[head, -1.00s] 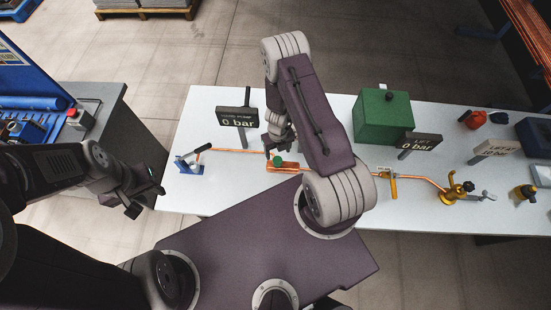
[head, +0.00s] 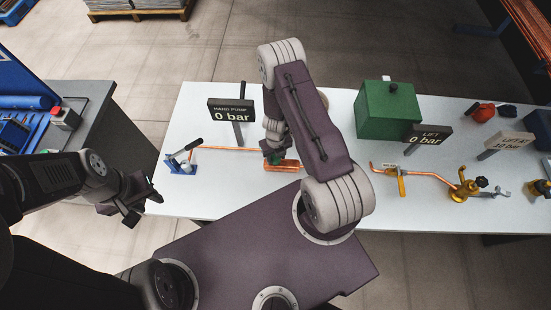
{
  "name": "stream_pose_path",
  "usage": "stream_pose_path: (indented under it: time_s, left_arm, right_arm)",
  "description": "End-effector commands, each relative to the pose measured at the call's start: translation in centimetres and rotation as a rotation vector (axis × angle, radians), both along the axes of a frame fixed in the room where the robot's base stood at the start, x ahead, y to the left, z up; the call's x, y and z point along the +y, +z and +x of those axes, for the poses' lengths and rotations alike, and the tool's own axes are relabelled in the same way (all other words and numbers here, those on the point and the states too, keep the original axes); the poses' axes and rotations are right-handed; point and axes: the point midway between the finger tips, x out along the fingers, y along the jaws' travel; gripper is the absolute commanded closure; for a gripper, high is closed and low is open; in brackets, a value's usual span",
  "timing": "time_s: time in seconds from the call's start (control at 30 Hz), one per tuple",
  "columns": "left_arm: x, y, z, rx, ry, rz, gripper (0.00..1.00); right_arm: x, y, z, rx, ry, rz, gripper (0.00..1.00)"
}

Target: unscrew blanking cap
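A copper block (head: 283,165) lies on the white table in the head view, at the end of a thin copper pipe (head: 228,149). A small green part (head: 273,159) sits on its left end, mostly covered by my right gripper; I cannot tell for sure that it is the blanking cap. My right gripper (head: 273,149) points down at this green part, touching or just above it. Its fingertips are hidden, so its opening does not show. My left gripper (head: 144,208) is empty, fingers apart, off the table's left front edge.
A blue hand pump (head: 182,166) stands at the table's left end, behind it a "HAND PUMP 0 bar" sign (head: 231,110). A green box (head: 389,108) and a "LIFT 0 bar" sign (head: 428,138) stand right of my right arm. A brass valve (head: 466,189) is farther right.

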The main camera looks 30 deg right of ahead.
Motion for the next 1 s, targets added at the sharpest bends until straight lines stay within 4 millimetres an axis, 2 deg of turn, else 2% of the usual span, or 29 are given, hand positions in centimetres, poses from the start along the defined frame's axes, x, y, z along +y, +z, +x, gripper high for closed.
stream_pose_path:
  time_s: [0.03, 0.13, 1.0]
  left_arm:
    - [0.0, 0.0, 0.0, 0.000, 0.000, 0.000, 0.64]
    - [0.0, 0.0, 0.0, 0.000, 0.000, 0.000, 0.64]
    - [0.0, 1.2, 0.0, 0.000, 0.000, 0.000, 0.64]
  right_arm:
    - [0.0, 0.0, 0.0, 0.000, 0.000, 0.000, 0.72]
    - [0.0, 0.0, 0.0, 0.000, 0.000, 0.000, 1.00]
    - [0.0, 1.2, 0.0, 0.000, 0.000, 0.000, 1.00]
